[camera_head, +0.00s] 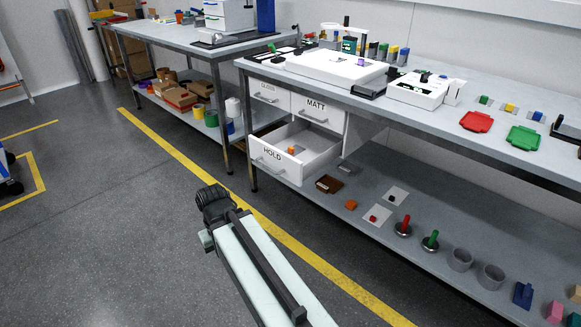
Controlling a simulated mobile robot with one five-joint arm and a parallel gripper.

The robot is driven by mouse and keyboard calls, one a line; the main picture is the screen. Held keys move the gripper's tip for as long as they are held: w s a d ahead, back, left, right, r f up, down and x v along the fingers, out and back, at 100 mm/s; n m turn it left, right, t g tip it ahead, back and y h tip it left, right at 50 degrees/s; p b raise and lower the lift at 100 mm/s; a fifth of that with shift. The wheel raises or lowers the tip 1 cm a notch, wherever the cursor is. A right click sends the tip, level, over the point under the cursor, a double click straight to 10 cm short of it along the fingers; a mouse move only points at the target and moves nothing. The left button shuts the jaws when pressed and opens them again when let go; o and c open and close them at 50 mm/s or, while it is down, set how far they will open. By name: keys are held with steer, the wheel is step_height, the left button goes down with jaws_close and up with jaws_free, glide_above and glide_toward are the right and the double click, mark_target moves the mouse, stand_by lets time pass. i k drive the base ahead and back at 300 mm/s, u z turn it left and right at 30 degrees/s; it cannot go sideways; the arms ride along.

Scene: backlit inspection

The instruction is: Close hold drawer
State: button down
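The hold drawer (274,163), white with the word HOLD on its front and a grey bar handle, is pulled well out below the right bench top. A small orange block (292,150) lies inside it. My arm rises from the bottom of the picture, and its dark far end (213,205) is left of and nearer than the drawer, apart from it on the picture. The fingers cannot be made out there, so whether my gripper is open or shut does not show.
The GLOSS drawer (268,96) and MATT drawer (317,112) above are shut. The right bench (455,118) carries devices and trays; its lower shelf (334,211) holds blocks, stamps and cups. A second bench (175,37) stands behind left. The floor (100,225) at left is mostly clear.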

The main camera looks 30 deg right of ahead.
mark_target(322, 145)
steer(key=u, duration=0.4)
steer(key=i, duration=1)
steer(key=u, duration=0.45)
steer(key=k, duration=0.85)
steer(key=u, duration=0.2)
steer(key=i, duration=0.9)
steer(key=z, duration=0.1)
